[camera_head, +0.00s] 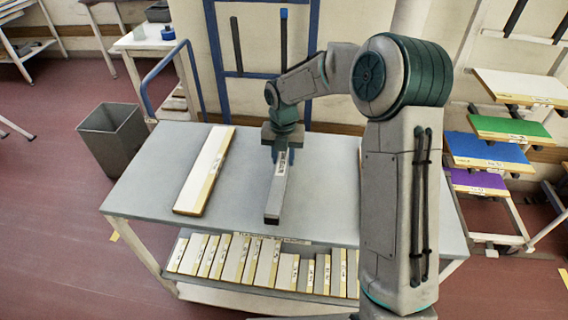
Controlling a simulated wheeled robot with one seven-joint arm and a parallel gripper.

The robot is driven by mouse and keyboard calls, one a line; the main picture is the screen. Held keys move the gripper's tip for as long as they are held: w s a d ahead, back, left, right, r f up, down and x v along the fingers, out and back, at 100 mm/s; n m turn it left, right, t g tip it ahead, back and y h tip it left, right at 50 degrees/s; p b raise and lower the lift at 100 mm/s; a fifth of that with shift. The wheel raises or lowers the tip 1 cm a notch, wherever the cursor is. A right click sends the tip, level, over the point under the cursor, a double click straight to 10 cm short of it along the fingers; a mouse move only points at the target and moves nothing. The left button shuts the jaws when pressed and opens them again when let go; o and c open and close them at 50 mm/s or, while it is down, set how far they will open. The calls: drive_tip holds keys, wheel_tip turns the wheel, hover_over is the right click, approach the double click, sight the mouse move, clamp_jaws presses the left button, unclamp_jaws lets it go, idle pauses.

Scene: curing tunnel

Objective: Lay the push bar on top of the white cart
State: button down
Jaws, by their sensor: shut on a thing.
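The push bar (277,192) is a light grey bar with a dark near end and a small label. My gripper (282,143) is shut on its far end, over the middle of a large cart with a pale grey top (325,195) and white legs. The bar points towards the front edge of that top; I cannot tell whether it touches it. A smaller white-topped cart (143,40) stands at the back left, with a blue roll on it. I cannot tell which of the two is the white cart.
A white board with a yellowish edge (206,170) lies left of the bar. Several labelled boards (232,258) fill the shelf below. A grey bin (113,135) stands at the left. A rack with coloured boards (490,150) is at the right. A blue frame (215,60) stands behind.

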sight(283, 158)
drive_tip(key=shift+f, duration=1.65)
drive_tip(key=shift+f, duration=0.15)
drive_tip(key=c, duration=1)
unclamp_jaws()
drive_tip(key=shift+c, duration=0.2)
wheel_tip(283, 158, up, 12)
drive_tip(key=shift+f, duration=0.25)
drive_tip(key=shift+s+d+r, duration=0.1)
drive_tip(key=shift+r, duration=0.35)
